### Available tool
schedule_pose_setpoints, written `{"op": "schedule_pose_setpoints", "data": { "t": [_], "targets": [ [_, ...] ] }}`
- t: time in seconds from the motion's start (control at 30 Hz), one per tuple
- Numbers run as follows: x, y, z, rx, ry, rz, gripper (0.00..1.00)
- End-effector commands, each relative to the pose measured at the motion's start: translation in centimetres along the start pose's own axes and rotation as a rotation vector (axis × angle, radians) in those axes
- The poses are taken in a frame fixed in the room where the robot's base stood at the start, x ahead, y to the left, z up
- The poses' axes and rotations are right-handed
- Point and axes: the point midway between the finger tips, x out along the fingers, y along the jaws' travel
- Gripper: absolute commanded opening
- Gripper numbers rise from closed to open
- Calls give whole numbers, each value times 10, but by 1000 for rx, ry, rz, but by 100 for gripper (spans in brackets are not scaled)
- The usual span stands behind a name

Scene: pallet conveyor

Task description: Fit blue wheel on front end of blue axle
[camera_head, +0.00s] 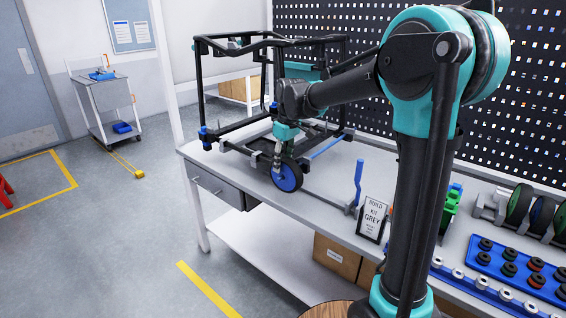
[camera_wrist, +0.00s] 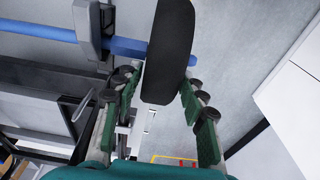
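The blue wheel (camera_head: 287,178), a blue hub in a black tyre, stands upright at the near side of the black frame in the head view. In the wrist view its black tyre (camera_wrist: 168,50) is seen edge-on between the fingertips. My gripper (camera_head: 278,152) reaches down to the tyre's upper edge; its green fingers (camera_wrist: 162,83) close on both sides of it. The blue axle (camera_wrist: 40,33) runs through a grey bracket (camera_wrist: 92,30) up to the tyre. A bit of blue shows beyond the tyre; how far the wheel is seated is hidden.
The black frame (camera_head: 203,88) stands on the grey workbench (camera_head: 265,200). A blue-handled clamp (camera_head: 358,180) and a sign card (camera_head: 373,217) stand farther right, before a blue parts tray (camera_head: 485,262).

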Motion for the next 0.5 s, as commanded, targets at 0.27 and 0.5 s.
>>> {"op": "schedule_pose_setpoints", "data": {
  "t": [0.27,0.5],
  "targets": [
    [0,1,0,0,1,1,55],
    [-6,1,0,0,1,1,55]
  ]
}}
